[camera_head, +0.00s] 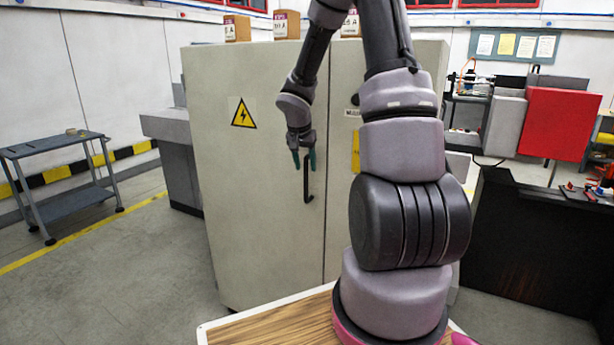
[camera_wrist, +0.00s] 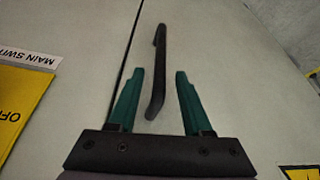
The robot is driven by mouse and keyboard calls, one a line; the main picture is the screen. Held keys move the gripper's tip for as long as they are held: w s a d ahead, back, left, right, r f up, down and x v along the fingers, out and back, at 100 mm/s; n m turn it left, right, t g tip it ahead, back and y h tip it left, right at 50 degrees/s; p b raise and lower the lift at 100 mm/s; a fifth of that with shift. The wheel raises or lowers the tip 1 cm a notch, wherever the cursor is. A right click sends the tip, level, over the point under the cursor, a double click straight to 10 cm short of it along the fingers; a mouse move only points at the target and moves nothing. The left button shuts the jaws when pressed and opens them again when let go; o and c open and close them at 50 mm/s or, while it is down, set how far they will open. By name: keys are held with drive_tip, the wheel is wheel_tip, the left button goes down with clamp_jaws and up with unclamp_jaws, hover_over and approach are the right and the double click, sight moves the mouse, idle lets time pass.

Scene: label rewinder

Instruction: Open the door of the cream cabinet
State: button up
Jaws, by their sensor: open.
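The cream cabinet (camera_head: 235,190) stands ahead of me, with a vertical seam between its two doors. The left door carries a yellow lightning warning sign (camera_head: 242,113) and looks shut. Its black bar handle (camera_head: 307,182) is upright near the seam; it also shows in the wrist view (camera_wrist: 156,75). My gripper (camera_head: 304,158) is open at the handle's upper part. In the wrist view my green fingers (camera_wrist: 153,82) stand on either side of the handle's near end, with gaps on both sides. Whether they reach its depth I cannot tell.
A wooden-topped table (camera_head: 270,330) lies in front, below my arm. A grey cart (camera_head: 55,160) stands at the left, and a grey unit (camera_head: 170,125) is beside the cabinet. Boxes (camera_head: 287,24) sit on top of the cabinet. The floor left of the cabinet front is clear.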

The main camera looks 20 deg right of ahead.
sight(307, 175)
drive_tip(key=x, duration=0.5)
drive_tip(key=shift+d, duration=0.1)
clamp_jaws()
idle(1.3)
